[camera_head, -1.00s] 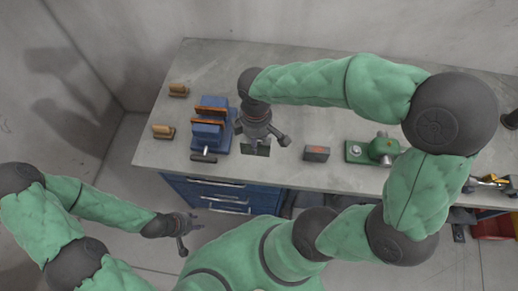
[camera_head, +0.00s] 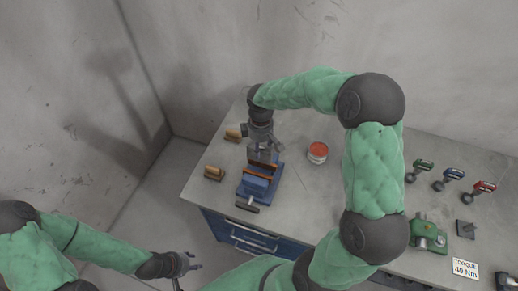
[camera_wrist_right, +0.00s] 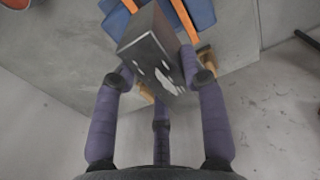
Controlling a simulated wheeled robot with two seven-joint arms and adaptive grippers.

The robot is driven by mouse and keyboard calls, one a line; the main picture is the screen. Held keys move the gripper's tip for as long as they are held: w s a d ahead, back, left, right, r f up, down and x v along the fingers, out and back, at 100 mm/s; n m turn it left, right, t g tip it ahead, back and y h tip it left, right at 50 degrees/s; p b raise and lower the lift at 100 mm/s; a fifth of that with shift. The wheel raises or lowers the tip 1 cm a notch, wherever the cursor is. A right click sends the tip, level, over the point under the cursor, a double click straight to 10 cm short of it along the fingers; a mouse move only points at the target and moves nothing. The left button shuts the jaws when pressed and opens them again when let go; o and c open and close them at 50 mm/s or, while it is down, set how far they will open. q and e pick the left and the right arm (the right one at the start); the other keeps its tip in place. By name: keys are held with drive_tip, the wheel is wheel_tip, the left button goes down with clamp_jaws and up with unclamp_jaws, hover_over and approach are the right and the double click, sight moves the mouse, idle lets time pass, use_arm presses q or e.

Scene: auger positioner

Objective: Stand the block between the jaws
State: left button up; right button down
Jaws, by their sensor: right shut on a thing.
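My right gripper (camera_head: 263,143) is shut on a dark grey block (camera_wrist_right: 150,50) with white marks on one face. In the head view the block shows as a small dark shape under the fingers, at the far end of the blue vise (camera_head: 257,187). The vise has orange-lined jaws (camera_head: 262,169). In the wrist view the block covers the space between two orange jaw strips (camera_wrist_right: 183,20). I cannot tell how deep it sits or whether it touches them. My left gripper (camera_head: 188,267) is empty and open, off the bench at the lower left.
The grey bench (camera_head: 310,200) has wooden-handled pieces (camera_head: 214,173) left of the vise. A red-topped tin (camera_head: 317,152) stands to the right. Several coloured tools (camera_head: 452,178), a green device (camera_head: 425,232) and a torque sign (camera_head: 465,268) are further right. My right arm spans the bench.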

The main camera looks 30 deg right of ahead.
sight(261, 161)
drive_tip(key=shift+f, duration=0.1)
idle(0.5)
drive_tip(key=shift+w+f+b, duration=0.1)
drive_tip(key=shift+f+b, duration=1.6)
drive_tip(key=shift+f, duration=0.55)
drive_tip(key=shift+f+b, duration=1.65)
drive_tip(key=shift+f, duration=0.8)
drive_tip(key=c, duration=0.8)
unclamp_jaws()
drive_tip(key=shift+o, duration=0.9)
drive_tip(key=shift+s+f, duration=0.15)
drive_tip(key=shift+s, duration=0.05)
wheel_tip(261, 161, up, 12)
drive_tip(key=shift+w+r, duration=0.1)
drive_tip(key=shift+r, duration=0.05)
